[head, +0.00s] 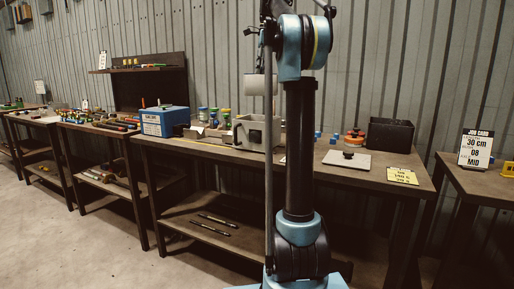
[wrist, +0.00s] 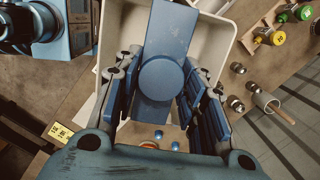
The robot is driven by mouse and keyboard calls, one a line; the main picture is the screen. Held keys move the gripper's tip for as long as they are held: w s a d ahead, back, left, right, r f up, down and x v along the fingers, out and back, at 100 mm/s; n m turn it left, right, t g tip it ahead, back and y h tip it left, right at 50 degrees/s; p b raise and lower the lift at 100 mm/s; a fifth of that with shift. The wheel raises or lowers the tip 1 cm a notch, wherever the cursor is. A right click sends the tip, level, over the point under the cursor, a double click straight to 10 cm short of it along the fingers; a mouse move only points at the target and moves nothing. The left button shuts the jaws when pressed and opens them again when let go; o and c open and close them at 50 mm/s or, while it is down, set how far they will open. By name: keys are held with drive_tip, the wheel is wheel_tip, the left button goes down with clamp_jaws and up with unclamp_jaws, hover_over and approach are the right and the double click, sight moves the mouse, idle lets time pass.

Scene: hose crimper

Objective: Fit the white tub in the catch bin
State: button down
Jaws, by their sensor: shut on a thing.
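In the wrist view my gripper (wrist: 160,78) has its two blue-padded fingers on either side of a blue bar with a round disc, and it is shut on the white tub. The tub's pale walls (wrist: 222,28) surround the fingers. In the head view a white shape (head: 256,85), likely the tub, hangs above the bench, partly hidden behind a dark vertical bar of my arm. Below it stands a pale grey open container (head: 243,131). A black open box (head: 390,135) stands to the right. I cannot tell for certain which is the catch bin. My gripper's fingers are not clear in the head view.
The bench (head: 210,148) also holds a blue box (head: 165,121), several lidded jars (head: 203,114), an orange item (head: 355,135), a pale plate with a black knob (head: 347,159) and a yellow card (head: 403,176). A job card (head: 476,149) stands on the right-hand table.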

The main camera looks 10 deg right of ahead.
drive_tip(key=w+f+m, duration=0.2)
drive_tip(key=f+m, duration=0.1)
drive_tip(key=w+f+m, duration=0.2)
drive_tip(key=w+f, duration=0.1)
drive_tip(key=shift+a+m+t, duration=0.15)
drive_tip(key=shift+m+t, duration=0.25)
wheel_tip(320, 180, down, 18)
idle(0.3)
drive_tip(key=c, duration=1)
unclamp_jaws()
drive_tip(key=shift+r, duration=0.1)
drive_tip(key=r, duration=0.4)
drive_tip(key=d+r, duration=0.1)
drive_tip(key=r, duration=0.3)
drive_tip(key=s+r, duration=0.1)
drive_tip(key=r, duration=0.2)
drive_tip(key=shift+d+r, duration=0.25)
drive_tip(key=shift+r, duration=0.15)
